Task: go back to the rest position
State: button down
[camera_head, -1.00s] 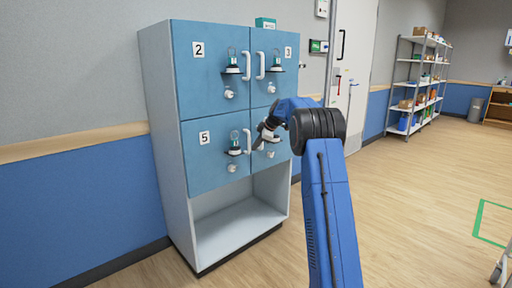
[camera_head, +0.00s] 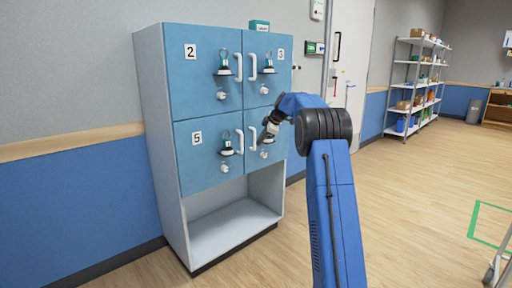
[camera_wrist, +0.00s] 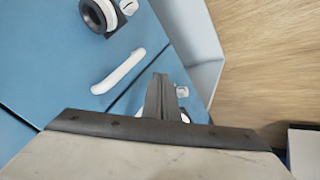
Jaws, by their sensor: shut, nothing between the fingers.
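My gripper (camera_head: 264,140) is in front of the lower right door of the blue locker cabinet (camera_head: 204,84), near that door's white handle. In the wrist view my gripper (camera_wrist: 160,80) is shut and empty, its fingers together in front of the blue doors. A white handle (camera_wrist: 118,72) shows there up and left of the fingers, apart from them. A white knob shows partly just right of the fingertips. In the head view my forearm hides part of the lower right door. All the cabinet doors in view look closed.
The cabinet's open bottom shelf (camera_head: 235,228) is empty. A metal shelf rack (camera_head: 415,85) with several items stands at the back right. The wood floor to the right is mostly clear, with a cart partly visible at the edge.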

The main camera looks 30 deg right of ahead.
notch_tip(320, 180, up, 4)
jog(key=s+d, duration=0.1)
jog(key=d, duration=0.2)
jog(key=s+a+r+m, duration=0.2)
jog(key=s+a+r, duration=0.1)
jog(key=s+a, duration=0.45)
jog(key=s+a+r+m, duration=0.1)
jog(key=s+a+r, duration=0.2)
jog(key=s+a, duration=0.4)
jog(key=s+a+m, duration=0.1)
jog(key=s+a, duration=0.2)
jog(key=s, duration=0.3)
jog(key=s+a+m+g+h, duration=0.1)
jog(key=s+a+m, duration=0.15)
jog(key=s, duration=0.35)
jog(key=s+a, duration=0.3)
jog(key=s, duration=0.3)
jog(key=s+a+f+m, duration=0.2)
jog(key=s+f, duration=0.4)
jog(key=s, duration=0.5)
jog(key=s+a+f+m+h, duration=0.1)
jog(key=s+f, duration=0.5)
jog(key=s, duration=0.6)
jog(key=s+a+f+m+g, duration=0.1)
jog(key=s+a+f+m, duration=0.3)
jog(key=s, duration=0.7)
notch_tip(320, 180, down, 3)
jog(key=shift+s+r+h, duration=0.2)
jog(key=shift+s+h, duration=0.1)
jog(key=shift+h, duration=0.1)
